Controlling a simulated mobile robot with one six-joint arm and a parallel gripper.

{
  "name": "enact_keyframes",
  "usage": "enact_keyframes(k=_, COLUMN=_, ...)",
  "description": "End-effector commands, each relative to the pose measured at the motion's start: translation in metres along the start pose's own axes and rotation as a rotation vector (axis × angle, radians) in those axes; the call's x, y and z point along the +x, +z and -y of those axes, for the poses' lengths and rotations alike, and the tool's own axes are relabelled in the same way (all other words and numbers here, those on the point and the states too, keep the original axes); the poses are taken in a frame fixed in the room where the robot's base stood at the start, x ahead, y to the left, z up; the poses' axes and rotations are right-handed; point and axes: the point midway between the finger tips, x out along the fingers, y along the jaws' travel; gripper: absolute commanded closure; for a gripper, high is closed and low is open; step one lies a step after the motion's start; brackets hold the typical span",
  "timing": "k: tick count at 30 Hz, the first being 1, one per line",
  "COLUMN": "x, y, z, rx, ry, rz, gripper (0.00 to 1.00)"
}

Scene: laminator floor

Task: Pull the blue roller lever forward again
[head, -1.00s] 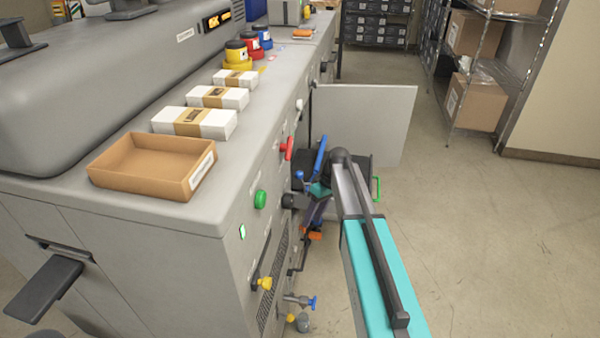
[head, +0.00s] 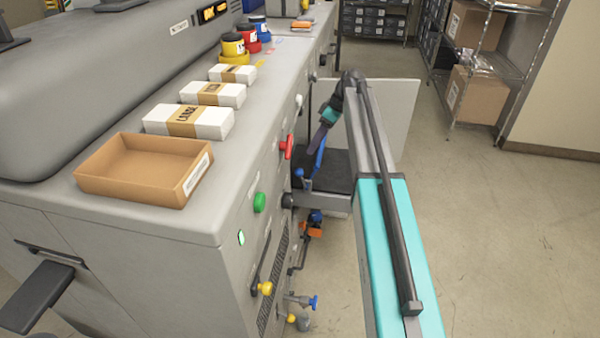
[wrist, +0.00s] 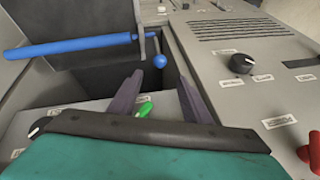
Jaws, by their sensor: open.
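A blue ball knob (head: 299,173) on a short stem stands at the side of the machine, beside a dark open recess. It also shows in the wrist view (wrist: 159,61), beyond my fingertips and between their lines. A long blue bar (head: 320,156) is close to its right, and it lies across a dark panel in the wrist view (wrist: 70,47). I take the ball knob to be the roller lever. My gripper (wrist: 158,88) is open and empty, its two purple fingers apart from the knob. In the head view my gripper (head: 319,136) is above the knob, near the bar.
A red handle (head: 287,147) and a green knob (head: 260,202) stick out of the machine's side. A grey door panel (head: 395,115) stands open behind my arm. An open cardboard tray (head: 110,190) sits on top. The floor at right is clear.

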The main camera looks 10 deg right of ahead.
Motion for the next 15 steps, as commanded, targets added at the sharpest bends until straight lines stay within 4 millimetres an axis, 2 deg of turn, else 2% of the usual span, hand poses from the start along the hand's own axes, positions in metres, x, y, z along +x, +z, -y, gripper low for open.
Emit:
enact_keyframes(k=8, x=0.007, y=0.002, z=-0.001, rx=0.003, ry=0.001, rz=0.0, gripper=0.56)
enact_keyframes(k=15, x=0.031, y=0.003, z=-0.001, rx=0.004, ry=0.0, rz=0.001, gripper=0.56)
